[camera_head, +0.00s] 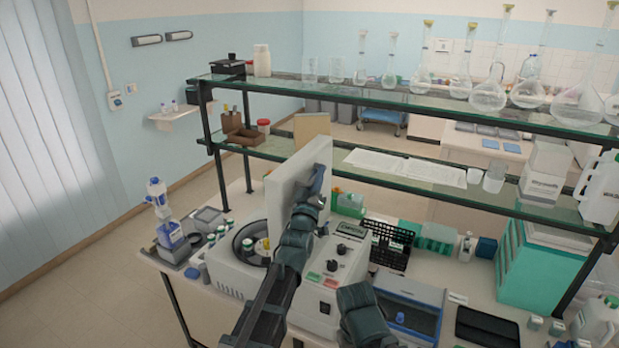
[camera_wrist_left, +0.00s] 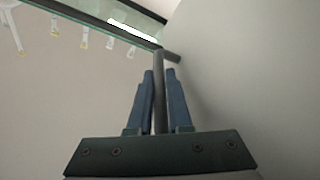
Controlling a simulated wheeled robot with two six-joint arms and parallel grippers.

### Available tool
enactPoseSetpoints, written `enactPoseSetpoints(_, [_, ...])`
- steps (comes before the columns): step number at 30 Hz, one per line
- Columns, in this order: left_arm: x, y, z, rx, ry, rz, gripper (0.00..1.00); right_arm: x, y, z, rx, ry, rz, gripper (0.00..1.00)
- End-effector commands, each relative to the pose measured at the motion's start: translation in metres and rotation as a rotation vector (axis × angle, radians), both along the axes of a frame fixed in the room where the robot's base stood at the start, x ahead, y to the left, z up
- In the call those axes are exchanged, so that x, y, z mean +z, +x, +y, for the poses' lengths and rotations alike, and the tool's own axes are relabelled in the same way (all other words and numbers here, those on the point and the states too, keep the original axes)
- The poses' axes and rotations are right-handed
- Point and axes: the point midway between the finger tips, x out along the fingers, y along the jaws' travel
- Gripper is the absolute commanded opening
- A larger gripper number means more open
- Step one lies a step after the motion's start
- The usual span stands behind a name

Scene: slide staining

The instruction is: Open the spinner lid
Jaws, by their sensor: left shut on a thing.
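The spinner (camera_head: 228,276) is a white bench machine with a round dark bowl open at the top left; vials with green and white caps show in it. Its white lid (camera_head: 292,192) stands raised, nearly upright, above the machine. My left gripper (camera_head: 318,182) is at the lid's right side. In the left wrist view, my left gripper's blue fingers (camera_wrist_left: 159,88) are shut on a grey bar-like handle (camera_wrist_left: 159,62), beside the pale face of the lid (camera_wrist_left: 250,80). My arm hides part of the spinner.
A control panel with knobs (camera_head: 334,270) is right of the bowl. A glass shelf (camera_head: 400,170) with papers and bottles runs behind the raised lid. A black rack (camera_head: 388,246) and a blue-grey box (camera_head: 410,305) stand to the right.

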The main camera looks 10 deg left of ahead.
Motion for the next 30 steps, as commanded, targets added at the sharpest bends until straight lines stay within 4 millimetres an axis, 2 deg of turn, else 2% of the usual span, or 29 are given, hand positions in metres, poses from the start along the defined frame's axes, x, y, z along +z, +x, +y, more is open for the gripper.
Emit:
enactPoseSetpoints(7, [-0.0044, -0.0032, -0.0066, 0.002, 0.053, -0.014, 0.00, -0.0057, 0.0001, 0.0001, -0.001, 0.000, 0.000, 0.00])
enactPoseSetpoints(21, [-0.0038, -0.0035, -0.0076, 0.002, 0.062, -0.018, 0.00, -0.0057, 0.0000, 0.0001, -0.001, 0.000, 0.000, 0.00])
enactPoseSetpoints(22, [-0.0038, -0.0035, -0.0076, 0.002, 0.062, -0.018, 0.21, -0.0057, 0.0000, 0.0001, -0.001, 0.000, 0.000, 0.00])
enactPoseSetpoints(24, [-0.0037, -0.0035, -0.0077, 0.002, 0.062, -0.018, 0.30, -0.0057, 0.0000, 0.0001, -0.001, 0.000, 0.000, 0.00])
enactPoseSetpoints(30, [-0.0031, -0.0035, -0.0080, 0.001, 0.061, -0.020, 0.30, -0.0056, 0.0001, 0.0000, -0.001, 0.000, 0.000, 0.00])
